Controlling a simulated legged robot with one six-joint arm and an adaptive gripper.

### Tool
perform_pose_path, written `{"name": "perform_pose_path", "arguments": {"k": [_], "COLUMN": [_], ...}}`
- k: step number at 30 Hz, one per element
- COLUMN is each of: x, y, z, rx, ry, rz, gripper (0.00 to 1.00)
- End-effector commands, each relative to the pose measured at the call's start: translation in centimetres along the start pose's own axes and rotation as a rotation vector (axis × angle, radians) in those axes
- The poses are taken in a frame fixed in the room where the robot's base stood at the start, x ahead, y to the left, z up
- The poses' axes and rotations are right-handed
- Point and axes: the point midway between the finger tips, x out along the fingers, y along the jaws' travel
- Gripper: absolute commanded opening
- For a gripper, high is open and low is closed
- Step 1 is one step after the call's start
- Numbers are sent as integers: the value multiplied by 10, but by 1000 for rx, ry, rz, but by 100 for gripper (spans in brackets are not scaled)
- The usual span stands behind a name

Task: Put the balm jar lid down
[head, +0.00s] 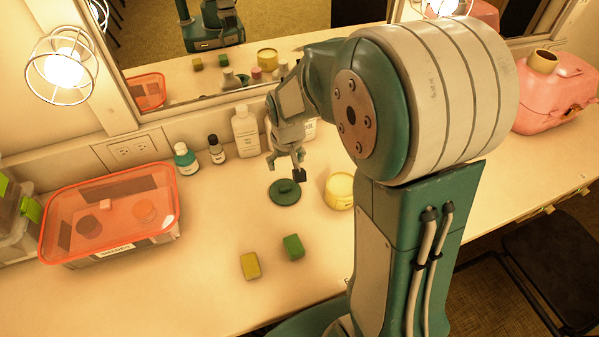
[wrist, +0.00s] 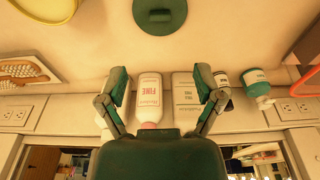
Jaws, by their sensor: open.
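The balm jar lid (head: 284,192) is a dark green disc with a small raised knob. It lies flat on the counter, knob up, and shows at the top edge of the wrist view (wrist: 160,14). The yellow balm jar (head: 340,190) stands to its right in the head view, partly hidden by my arm.
Several bottles, including a white one (head: 246,133), stand by the mirror behind the lid. A yellow block (head: 250,266) and a green block (head: 293,247) lie in front. An orange-lidded box (head: 110,212) sits left, a pink case (head: 548,100) far right. The counter's front left is clear.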

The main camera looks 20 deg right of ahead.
Motion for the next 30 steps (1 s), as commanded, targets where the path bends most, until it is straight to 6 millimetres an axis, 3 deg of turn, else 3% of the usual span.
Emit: {"name": "perform_pose_path", "arguments": {"k": [6, 15, 24, 30], "x": [-62, -130, -176, -189], "y": [0, 0, 0, 0], "z": [23, 71, 128, 158], "rx": [0, 0, 0, 0], "ry": [76, 173, 271, 316], "rz": [0, 0, 0, 0], "gripper": [84, 84, 84, 84]}}
